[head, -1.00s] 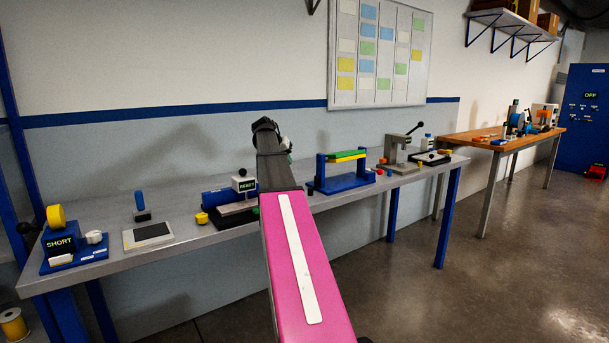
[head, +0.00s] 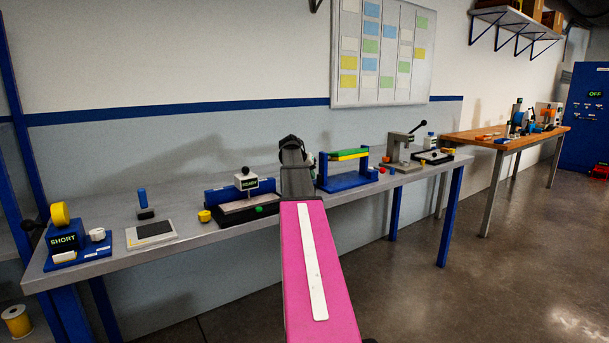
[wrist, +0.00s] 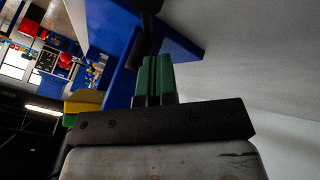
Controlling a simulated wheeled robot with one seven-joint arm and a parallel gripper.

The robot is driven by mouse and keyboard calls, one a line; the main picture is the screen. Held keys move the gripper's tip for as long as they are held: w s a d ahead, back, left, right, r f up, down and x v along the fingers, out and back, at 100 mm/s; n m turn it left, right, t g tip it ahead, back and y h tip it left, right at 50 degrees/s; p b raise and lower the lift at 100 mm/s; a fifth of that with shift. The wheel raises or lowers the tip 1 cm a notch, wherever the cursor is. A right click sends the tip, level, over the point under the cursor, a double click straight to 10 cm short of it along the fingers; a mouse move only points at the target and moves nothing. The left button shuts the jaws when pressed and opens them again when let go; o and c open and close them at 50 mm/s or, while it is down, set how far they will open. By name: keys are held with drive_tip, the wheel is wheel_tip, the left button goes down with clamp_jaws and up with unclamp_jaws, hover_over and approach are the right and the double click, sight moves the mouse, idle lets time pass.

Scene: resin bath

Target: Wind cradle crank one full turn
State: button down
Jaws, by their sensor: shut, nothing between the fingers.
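The blue cradle (head: 346,180) stands on the grey bench just right of my arm in the head view, with green and yellow bars (head: 347,154) across its top. In the wrist view its blue frame (wrist: 182,35) fills the upper middle, and the yellow bar end (wrist: 84,101) shows at left. A black handle-like part (wrist: 141,45), seemingly the crank, lies just beyond my fingertips. My gripper (wrist: 155,60) has its green fingers together with nothing held. I cannot tell whether the fingertips touch the black part. My arm mostly hides the gripper in the head view.
A black-based unit (head: 246,211) with a white block stands left of my arm on the bench (head: 200,240). A lever press (head: 399,151) stands to the cradle's right. A small red knob (head: 382,170) is close by the cradle. Open floor lies right of the bench.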

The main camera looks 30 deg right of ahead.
drive_tip(key=shift+d, duration=0.1)
idle(0.3)
drive_tip(key=shift+s+d+m+g, duration=0.15)
drive_tip(key=shift+d+m+g, duration=0.25)
drive_tip(key=shift+m+g, duration=0.5)
drive_tip(key=shift+s+d+m, duration=0.25)
drive_tip(key=shift+s+m, duration=0.1)
drive_tip(key=shift+m, duration=0.15)
